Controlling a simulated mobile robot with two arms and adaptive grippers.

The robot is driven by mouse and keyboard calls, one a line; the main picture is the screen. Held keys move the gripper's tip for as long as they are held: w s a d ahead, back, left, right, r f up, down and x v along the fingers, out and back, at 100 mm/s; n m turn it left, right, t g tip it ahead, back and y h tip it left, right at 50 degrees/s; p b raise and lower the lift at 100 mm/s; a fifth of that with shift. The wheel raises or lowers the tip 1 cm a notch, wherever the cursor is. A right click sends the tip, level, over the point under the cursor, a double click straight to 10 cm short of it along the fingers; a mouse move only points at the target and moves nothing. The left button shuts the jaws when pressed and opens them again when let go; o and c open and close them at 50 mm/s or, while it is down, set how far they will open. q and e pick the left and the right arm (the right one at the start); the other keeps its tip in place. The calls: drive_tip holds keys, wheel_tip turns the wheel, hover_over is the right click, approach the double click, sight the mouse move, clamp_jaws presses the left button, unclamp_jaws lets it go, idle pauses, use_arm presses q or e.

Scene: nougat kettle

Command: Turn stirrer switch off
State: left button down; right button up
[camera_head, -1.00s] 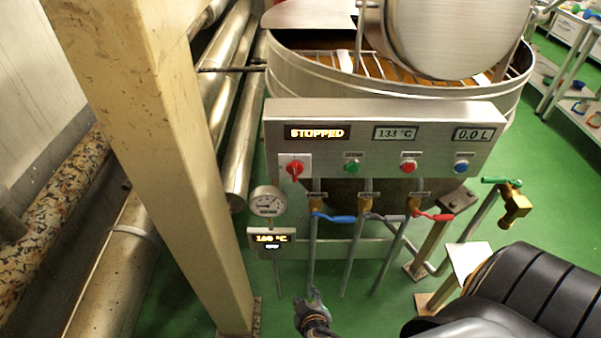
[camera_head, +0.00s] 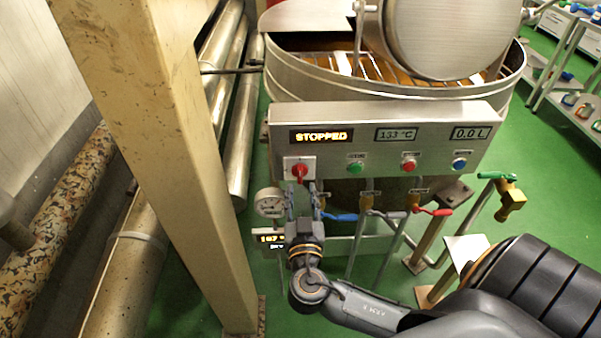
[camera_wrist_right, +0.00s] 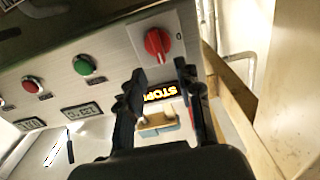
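The red rotary stirrer switch (camera_head: 299,173) sits on a white plate at the left end of the steel control panel (camera_head: 440,119). The display above it (camera_head: 321,136) reads "STOPPED". In the right wrist view the red switch knob (camera_wrist_right: 157,44) is just beyond the fingertips, its handle upright in the picture. My right gripper (camera_head: 303,190) is just below the switch in the head view. In the right wrist view its two fingers (camera_wrist_right: 160,75) are apart with nothing between them. No contact with the knob is visible. My left gripper is not in view.
Green (camera_head: 355,169), red (camera_head: 409,165) and blue (camera_head: 460,163) buttons sit right of the switch. A pressure gauge (camera_head: 269,205) and valves with blue (camera_head: 340,217) and red (camera_head: 436,211) handles are below. A beige post (camera_head: 170,150) stands to the left.

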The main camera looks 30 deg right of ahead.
sight(300, 174)
drive_tip(key=p+x, duration=0.1)
drive_tip(key=x, duration=0.4)
drive_tip(key=shift+w+d, duration=0.1)
drive_tip(key=shift+w, duration=0.15)
clamp_jaws()
